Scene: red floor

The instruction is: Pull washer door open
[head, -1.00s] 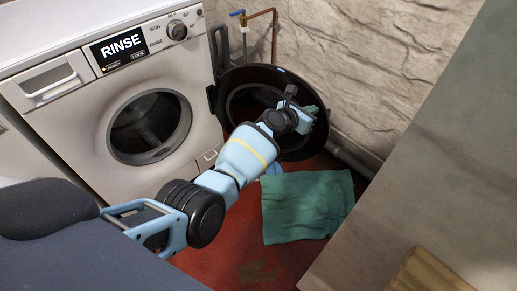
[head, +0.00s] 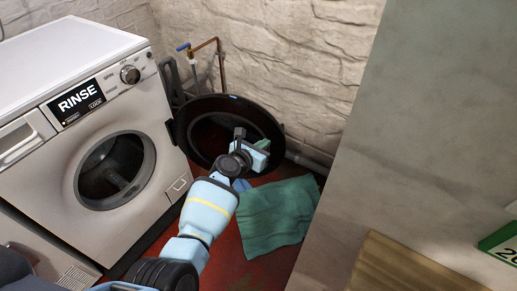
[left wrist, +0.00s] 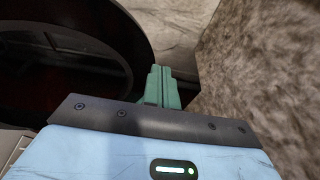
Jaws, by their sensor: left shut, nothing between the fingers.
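The white washer (head: 50,178) stands at the left in the head view, its panel reading RINSE. Its round opening (head: 115,170) is uncovered. The dark round washer door (head: 182,122) is swung wide open to the right of the washer, by the stone wall. The door also shows at the left of the left wrist view (left wrist: 135,45). My left gripper (head: 262,146) is in front of the lower right part of the door, with its fingers shut and empty. The closed green fingers show in the left wrist view (left wrist: 163,85); contact with the door cannot be told. My right gripper is not in view.
A green cloth (head: 278,215) lies on the red floor (head: 232,262) below the door. A copper pipe with a blue tap (head: 207,47) is on the stone wall (head: 300,70). A large grey surface (head: 420,130) with a wooden piece (head: 405,265) fills the right side.

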